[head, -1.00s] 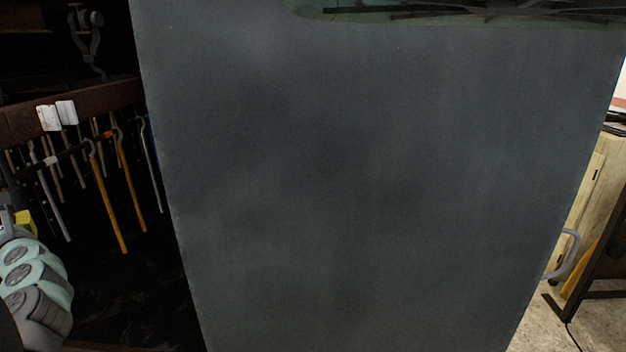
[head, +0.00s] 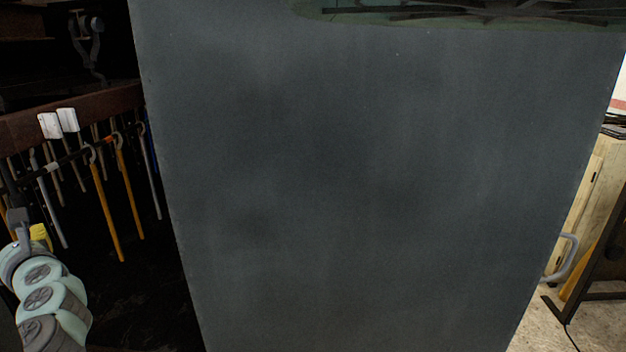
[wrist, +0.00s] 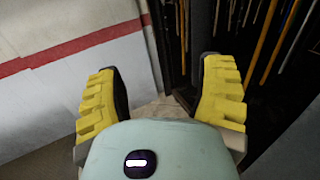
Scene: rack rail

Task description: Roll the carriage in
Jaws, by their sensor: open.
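Several long-handled tools (head: 108,205) hang in a row from a dark rail (head: 70,150) at the left of the head view, with two white blocks (head: 58,123) by its upper part. I cannot tell which part is the carriage. My gripper shows in the wrist view (wrist: 163,95), with its two yellow fingers spread wide, open and empty. Hanging handles (wrist: 265,35) are beyond the right finger. In the head view my arm is at the lower left, and only a little yellow of the gripper shows there, below and left of the tools.
A large dark grey panel (head: 370,180) fills most of the head view and hides what is behind it. A grey handle (head: 563,258) and wooden boards (head: 585,200) are at the right. A white wall with a red stripe (wrist: 70,50) is left of my gripper.

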